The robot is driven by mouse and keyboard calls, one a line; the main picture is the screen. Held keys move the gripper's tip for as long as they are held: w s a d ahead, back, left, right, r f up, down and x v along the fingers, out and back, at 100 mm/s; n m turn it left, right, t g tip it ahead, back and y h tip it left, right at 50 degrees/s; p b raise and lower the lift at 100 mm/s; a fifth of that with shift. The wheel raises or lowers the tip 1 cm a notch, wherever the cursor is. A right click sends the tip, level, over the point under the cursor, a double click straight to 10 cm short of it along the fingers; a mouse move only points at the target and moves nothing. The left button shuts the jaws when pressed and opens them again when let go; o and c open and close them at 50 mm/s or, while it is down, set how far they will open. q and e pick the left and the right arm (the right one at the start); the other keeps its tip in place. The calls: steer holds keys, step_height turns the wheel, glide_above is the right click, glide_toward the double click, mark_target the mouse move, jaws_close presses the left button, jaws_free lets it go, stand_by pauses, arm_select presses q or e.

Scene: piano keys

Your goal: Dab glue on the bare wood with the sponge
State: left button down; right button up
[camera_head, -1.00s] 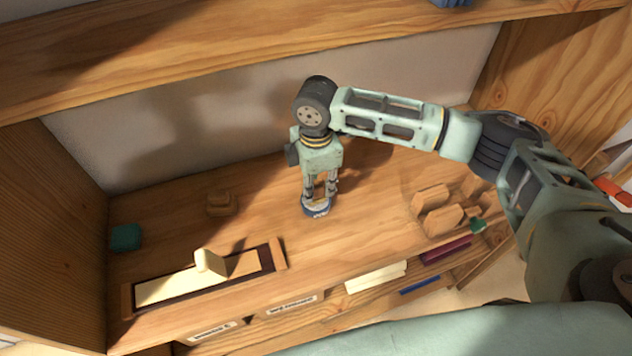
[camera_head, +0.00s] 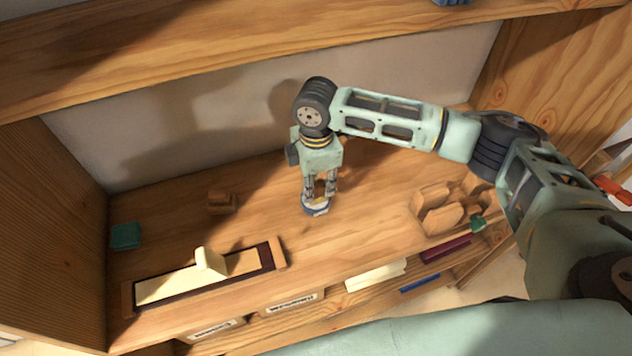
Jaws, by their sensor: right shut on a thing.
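My right gripper (camera_head: 319,190) points straight down over the middle of the shelf. It is shut on a small tan piece, likely the sponge (camera_head: 321,188), mostly hidden by the fingers. Directly below is a small round pot (camera_head: 316,209) with a dark blue side, likely the glue. The held piece is at or in its mouth; I cannot tell whether it touches the glue. At the front left lies a dark-bedded wooden frame with a long cream key (camera_head: 165,288). A bare tan wood strip (camera_head: 243,263) shows at its right end. My left gripper is not in view.
A cream raised piece (camera_head: 210,261) stands on the key. A brown block (camera_head: 221,201) and a teal block (camera_head: 125,236) lie behind the frame. A wooden holder (camera_head: 439,216) stands right of the pot. The shelf between pot and frame is clear.

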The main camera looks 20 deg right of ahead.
mark_target(316, 183)
steer(key=shift+s+f+p, duration=0.1)
steer(key=shift+p, duration=0.3)
stand_by(1.4)
step_height(316, 183, up, 7)
steer(key=p, duration=0.8)
stand_by(0.5)
stand_by(0.4)
